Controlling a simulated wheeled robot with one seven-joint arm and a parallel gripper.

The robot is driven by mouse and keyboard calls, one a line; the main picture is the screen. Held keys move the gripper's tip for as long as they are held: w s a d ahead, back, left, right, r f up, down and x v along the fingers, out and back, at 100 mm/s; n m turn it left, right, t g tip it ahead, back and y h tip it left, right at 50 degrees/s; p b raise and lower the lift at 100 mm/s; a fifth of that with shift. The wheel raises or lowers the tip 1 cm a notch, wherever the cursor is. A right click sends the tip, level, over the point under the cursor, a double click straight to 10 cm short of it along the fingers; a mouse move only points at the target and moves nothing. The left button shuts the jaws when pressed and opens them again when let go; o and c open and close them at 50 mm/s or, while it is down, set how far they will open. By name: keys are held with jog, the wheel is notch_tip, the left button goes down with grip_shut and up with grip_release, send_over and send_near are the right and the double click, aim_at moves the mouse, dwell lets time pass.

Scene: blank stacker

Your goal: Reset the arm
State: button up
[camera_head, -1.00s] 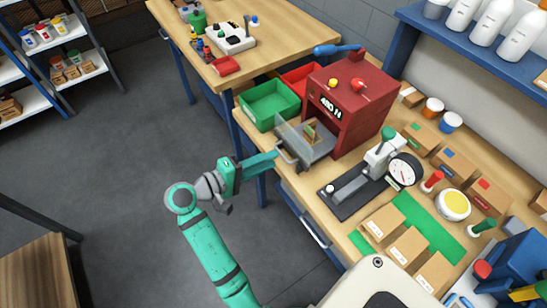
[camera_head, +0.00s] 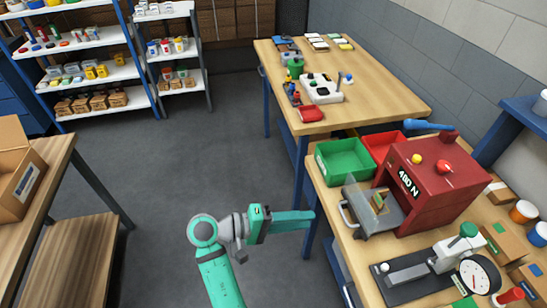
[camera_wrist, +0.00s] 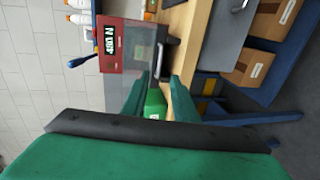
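My teal arm is in the lower middle of the head view. My gripper (camera_head: 308,219) points right, towards the left edge of the bench, and looks clear of it. In the wrist view its two green fingers (camera_wrist: 161,84) stand apart with nothing held between them. A green bin (camera_wrist: 155,103) shows beyond the gap. The red press (camera_head: 433,183), marked 480 N, stands on the bench to the right of my gripper. Its grey tray (camera_head: 375,222) with a handle sticks out towards my gripper and holds a small tan and green piece.
On the bench (camera_head: 345,265) are a green bin (camera_head: 343,161), a red bin (camera_head: 384,147) and a dial gauge stand (camera_head: 474,277). A second table (camera_head: 385,92) stands behind. Shelves (camera_head: 95,87) and a wooden table (camera_head: 50,165) are at left. The grey floor (camera_head: 190,150) between is clear.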

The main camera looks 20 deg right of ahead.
jog(key=shift+f, duration=0.1)
jog(key=s+a+f+n+t+y, duration=0.1)
jog(key=a+f+n+t+y, duration=0.2)
jog(key=f+t, duration=0.45)
jog(key=s+a+f+n+t+y, duration=0.15)
jog(key=f+n+t, duration=0.3)
jog(key=f, duration=0.55)
jog(key=s+a+f+t+y, duration=0.2)
jog(key=s+a+f+y, duration=0.2)
jog(key=s+a+y, duration=0.55)
jog(key=s+a+r+m+t+y, duration=0.1)
jog(key=s+a+r+m+t, duration=0.2)
jog(key=s+a+r+m, duration=0.2)
jog(key=s+a+r, duration=0.3)
jog(key=s+r, duration=0.3)
jog(key=r, duration=0.1)
jog(key=shift+a+r+m+t, duration=0.15)
jog(key=shift+r+m+t, duration=0.2)
jog(key=shift+t, duration=0.05)
jog(key=shift+w, duration=0.1)
